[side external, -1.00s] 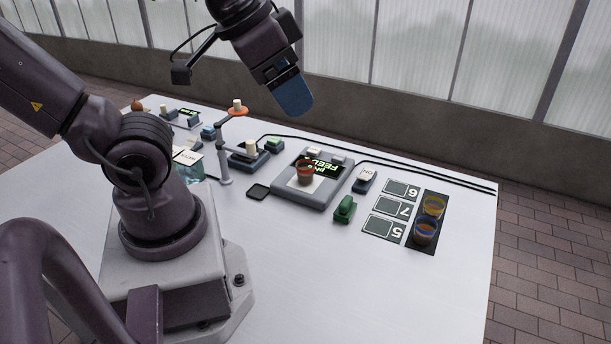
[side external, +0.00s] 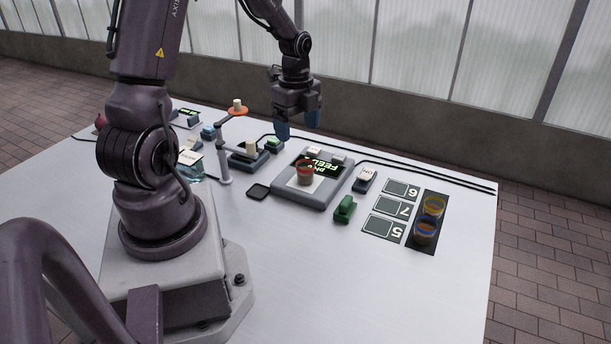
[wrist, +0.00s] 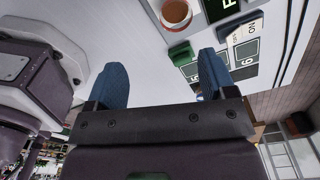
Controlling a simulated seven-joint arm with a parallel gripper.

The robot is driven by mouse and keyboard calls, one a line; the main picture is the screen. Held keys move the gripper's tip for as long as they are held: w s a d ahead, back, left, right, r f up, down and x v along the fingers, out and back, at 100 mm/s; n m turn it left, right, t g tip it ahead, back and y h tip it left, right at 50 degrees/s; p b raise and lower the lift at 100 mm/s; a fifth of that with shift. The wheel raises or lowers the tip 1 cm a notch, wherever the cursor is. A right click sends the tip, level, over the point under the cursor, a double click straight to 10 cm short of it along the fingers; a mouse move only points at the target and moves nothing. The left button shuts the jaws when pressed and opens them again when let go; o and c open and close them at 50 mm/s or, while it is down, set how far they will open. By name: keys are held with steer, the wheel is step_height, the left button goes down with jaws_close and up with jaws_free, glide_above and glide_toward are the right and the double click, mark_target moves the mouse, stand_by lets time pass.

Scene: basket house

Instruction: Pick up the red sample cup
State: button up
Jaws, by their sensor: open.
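The red sample cup (side external: 305,174), a brownish cup with a red rim, stands upright on a white patch of the grey device (side external: 318,196) marked "FEEL". In the wrist view a cup (wrist: 176,13) shows at the top edge, partly cut off, beyond my fingertips. My gripper (side external: 298,130) is open and empty, its blue fingers pointing down above the far side of the device, apart from the cup. In the wrist view my gripper (wrist: 160,75) also shows its two blue fingers spread wide with nothing between them.
A green block (side external: 344,208) and an "ON" switch (side external: 364,180) sit right of the device. A yellow-rimmed cup (side external: 433,206) and a blue-rimmed cup (side external: 425,232) stand on a dark mat at right. The front table is clear.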

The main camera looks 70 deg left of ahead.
steer(key=w+m, duration=0.1)
steer(key=m, duration=0.4)
glide_above(306, 168)
steer(key=s+d, duration=0.1)
steer(key=d, duration=0.1)
step_height(306, 168, down, 7)
steer(key=shift+s+a+r, duration=0.1)
steer(key=shift+r, duration=0.05)
steer(key=shift+w+f, duration=0.15)
steer(key=shift+f, duration=1.3)
steer(key=shift+w+f, duration=0.15)
steer(key=shift+f, duration=1.3)
steer(key=c, duration=1.1)
steer(key=shift+o, duration=0.2)
steer(key=shift+r, duration=0.1)
